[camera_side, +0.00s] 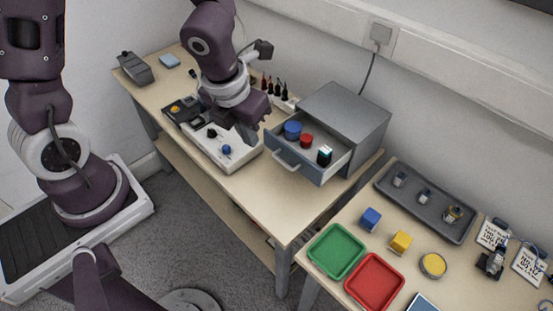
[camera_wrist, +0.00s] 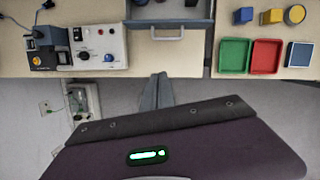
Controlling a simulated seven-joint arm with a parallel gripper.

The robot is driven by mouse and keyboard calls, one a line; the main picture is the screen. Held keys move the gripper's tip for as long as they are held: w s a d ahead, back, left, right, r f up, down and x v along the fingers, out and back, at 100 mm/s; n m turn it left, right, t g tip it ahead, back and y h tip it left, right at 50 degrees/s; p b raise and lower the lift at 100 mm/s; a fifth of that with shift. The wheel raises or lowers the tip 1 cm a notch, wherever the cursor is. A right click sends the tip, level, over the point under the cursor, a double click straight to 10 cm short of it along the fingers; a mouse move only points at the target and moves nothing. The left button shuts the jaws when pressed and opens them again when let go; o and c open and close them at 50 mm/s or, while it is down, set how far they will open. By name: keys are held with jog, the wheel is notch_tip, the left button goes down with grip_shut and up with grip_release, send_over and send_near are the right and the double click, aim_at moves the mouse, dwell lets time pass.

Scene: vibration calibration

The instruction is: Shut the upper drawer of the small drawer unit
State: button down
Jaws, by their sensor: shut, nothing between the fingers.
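The small grey drawer unit (camera_side: 350,108) stands on the bench against the wall. Its upper drawer (camera_side: 296,168) is pulled out, with a blue-grey front and a bar handle facing the bench's front edge. The handle (camera_wrist: 167,37) also shows in the wrist view. Inside the drawer are a blue round item (camera_side: 292,130), a red round item (camera_side: 306,141) and a dark box with a pale top (camera_side: 324,156). My gripper (camera_side: 251,139) is shut and empty, in front of the drawer and apart from it. In the wrist view its fingertips (camera_wrist: 158,76) appear below the handle. The unit's lower part is hidden.
A white control box (camera_side: 222,150) with knobs sits left of the drawer, close to my gripper. A second table holds a green tray (camera_side: 336,250), a red tray (camera_side: 374,283) and blocks. Bench space right of the drawer front is clear.

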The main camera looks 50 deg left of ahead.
jog(key=w+d+f+m, duration=0.1)
jog(key=w+f, duration=0.5)
jog(key=f, duration=0.6)
jog(key=shift+w+m+h, duration=0.15)
jog(key=shift+m+h, duration=0.15)
jog(key=shift+m, duration=0.4)
send_over(311, 149)
jog(key=s, duration=0.1)
jog(key=shift+w, duration=0.55)
